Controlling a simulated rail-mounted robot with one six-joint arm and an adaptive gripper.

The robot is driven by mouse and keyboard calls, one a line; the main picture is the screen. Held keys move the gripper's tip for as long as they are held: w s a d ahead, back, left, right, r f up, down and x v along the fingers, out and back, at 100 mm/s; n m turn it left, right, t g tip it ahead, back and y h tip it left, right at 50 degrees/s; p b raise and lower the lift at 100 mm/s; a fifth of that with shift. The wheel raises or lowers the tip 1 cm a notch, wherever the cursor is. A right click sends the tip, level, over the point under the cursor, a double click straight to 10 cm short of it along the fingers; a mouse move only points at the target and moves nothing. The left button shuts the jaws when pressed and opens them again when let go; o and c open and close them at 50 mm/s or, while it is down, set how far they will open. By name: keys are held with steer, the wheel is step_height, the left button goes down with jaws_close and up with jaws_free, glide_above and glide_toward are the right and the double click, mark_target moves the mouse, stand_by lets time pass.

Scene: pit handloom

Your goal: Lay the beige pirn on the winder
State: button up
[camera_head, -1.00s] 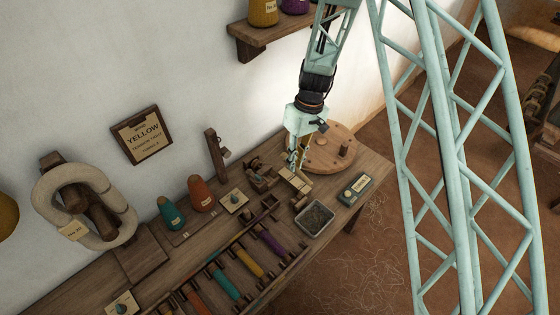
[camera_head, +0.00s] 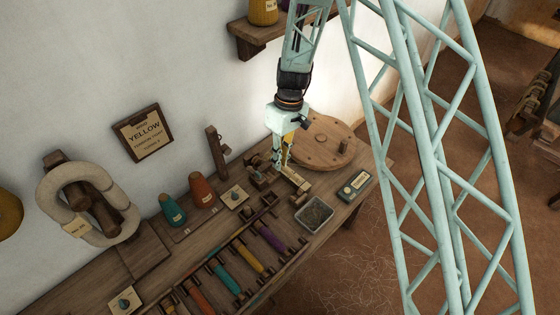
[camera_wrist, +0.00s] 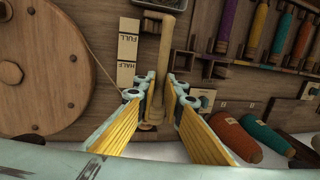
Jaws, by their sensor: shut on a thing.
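My gripper (camera_wrist: 160,80) points down at the right end of the bench, its two yellow-padded fingers close together. They are shut on a narrow wooden piece between the tips, which I take for the beige pirn (camera_wrist: 172,42); the fingers partly hide it. A pale rod shape runs up from the tips in the wrist view. The wooden winder (camera_head: 258,170) is beside my gripper (camera_head: 281,160) in the head view. I cannot tell whether the pirn rests on it or is held just above.
A round wooden wheel (camera_head: 322,140) stands right of my gripper. A FULL/HALF gauge (camera_wrist: 127,50) lies close by. A grey tray (camera_head: 314,213), a labelled box (camera_head: 355,185), a rack with coloured pirns (camera_head: 247,262) and two yarn cones (camera_head: 202,191) crowd the bench.

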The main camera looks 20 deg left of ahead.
steer(key=shift+f, duration=0.15)
steer(key=shift+w+d+b+x, duration=0.1)
steer(key=shift+w+b+x, duration=0.15)
steer(key=shift+b+x, duration=0.85)
steer(key=shift+w+d+b+x, duration=0.1)
steer(key=shift+w+b+x, duration=0.3)
steer(key=shift+x, duration=1.35)
steer(key=shift+w+d+b+x, duration=0.15)
steer(key=shift+b+x, duration=0.65)
steer(key=shift+x, duration=0.65)
steer(key=shift+f, duration=0.25)
steer(key=o, duration=0.8)
steer(key=o, duration=0.3)
